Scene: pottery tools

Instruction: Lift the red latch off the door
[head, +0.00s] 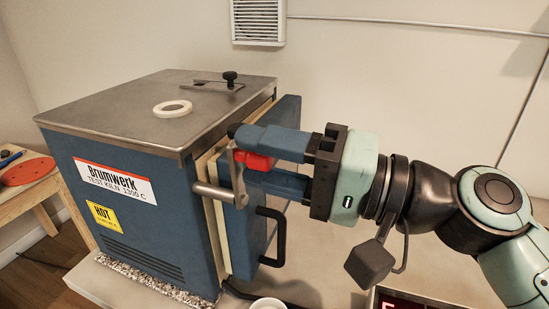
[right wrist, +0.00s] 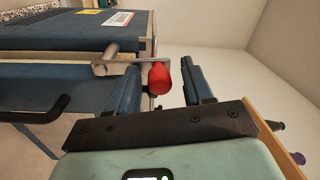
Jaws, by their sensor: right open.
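The blue kiln (head: 140,215) stands on a table, its door (head: 235,235) on the right side with a black handle (head: 272,237). The latch has a red grip (head: 255,162) and a grey metal bar (head: 238,178) beside a round metal pin. My right gripper (head: 247,160) is open, with one finger above the red grip and one below, partly hiding it. In the right wrist view the red grip (right wrist: 159,78) sits between the fingers, nearer the left finger, with a clear gap to the right finger. My left gripper is not in view.
A white ring (head: 173,108) and a black-knobbed slide (head: 230,78) are on the kiln's top. A wooden stand with a red disc (head: 28,171) is at far left. A white cup (head: 268,303) and a red-lit display (head: 398,302) are at the front edge.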

